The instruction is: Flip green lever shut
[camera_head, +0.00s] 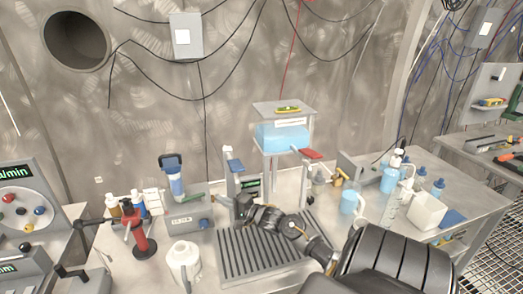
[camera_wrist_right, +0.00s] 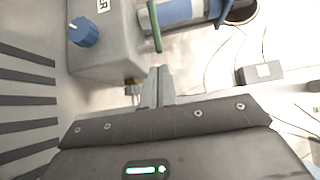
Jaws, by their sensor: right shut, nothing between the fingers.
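A slim green lever (camera_wrist_right: 154,28) shows at the top of the right wrist view, beside a blue and white cylinder (camera_wrist_right: 183,12). It stands past the end of a grey box (camera_wrist_right: 105,45) with a blue knob (camera_wrist_right: 82,32). My right gripper (camera_wrist_right: 157,77) is shut and empty, with its fingertips below the lever in that picture and apart from it. In the head view my right gripper (camera_head: 243,203) is over the bench, right of the grey box (camera_head: 188,224) and the blue cylinder (camera_head: 175,182). My left gripper is not in view.
A ribbed drain tray (camera_head: 262,262) lies under my right arm. A blue tank (camera_head: 282,137) on a stand with a red lever (camera_head: 312,154) is behind it. A white jug (camera_head: 184,262) and a red-and-black tool (camera_head: 138,235) stand at the left.

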